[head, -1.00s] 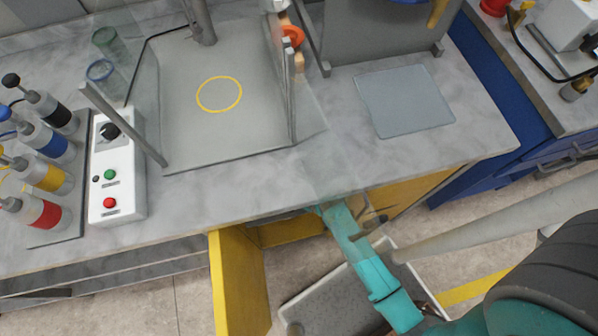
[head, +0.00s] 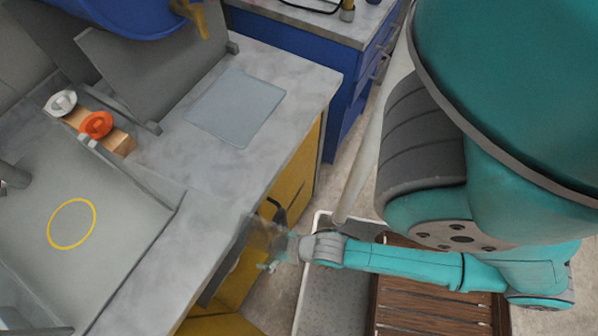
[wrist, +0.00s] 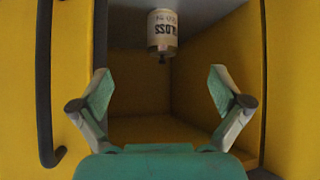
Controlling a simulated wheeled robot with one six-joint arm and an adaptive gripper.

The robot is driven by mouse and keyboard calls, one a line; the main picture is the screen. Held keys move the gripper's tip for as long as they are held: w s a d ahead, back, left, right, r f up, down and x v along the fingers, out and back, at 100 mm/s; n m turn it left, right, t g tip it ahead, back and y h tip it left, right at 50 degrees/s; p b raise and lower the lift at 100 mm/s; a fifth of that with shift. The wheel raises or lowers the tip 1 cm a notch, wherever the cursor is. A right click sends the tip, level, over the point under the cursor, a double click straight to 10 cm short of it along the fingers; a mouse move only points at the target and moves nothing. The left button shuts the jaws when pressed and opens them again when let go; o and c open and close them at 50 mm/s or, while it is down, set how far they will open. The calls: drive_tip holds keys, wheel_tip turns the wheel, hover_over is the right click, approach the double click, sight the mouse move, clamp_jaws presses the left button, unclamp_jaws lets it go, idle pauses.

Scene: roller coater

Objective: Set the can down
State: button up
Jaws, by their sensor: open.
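A can (wrist: 162,32) with dark lettering shows in the wrist view, at the top middle, inside a yellow cabinet (wrist: 215,75). Its lettering is upside down in the picture, and it meets a grey surface (wrist: 120,12) at the top. My gripper (wrist: 160,76) is open, with a finger on each side of the picture and nothing between them. The can is beyond the fingertips, apart from them. In the head view my gripper (head: 270,248) is at the cabinet's opening below the worktop; the can is hidden there.
The worktop (head: 200,215) above the cabinet carries a grey glass plate (head: 235,107) and a tray with a yellow ring (head: 72,224). A dark vertical handle (wrist: 45,90) is on the yellow door at left in the wrist view. A slatted wooden crate (head: 420,300) is beneath my arm.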

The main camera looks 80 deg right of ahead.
drive_tip(key=s+r+t, duration=0.2)
drive_tip(key=s+r, duration=0.3)
drive_tip(key=r, duration=0.6)
drive_tip(key=s+r+t, duration=0.3)
drive_tip(key=s+r, duration=0.1)
drive_tip(key=r, duration=0.7)
drive_tip(key=shift+s+a+r, duration=0.15)
drive_tip(key=shift+s+r, duration=0.05)
drive_tip(key=shift+s, duration=0.2)
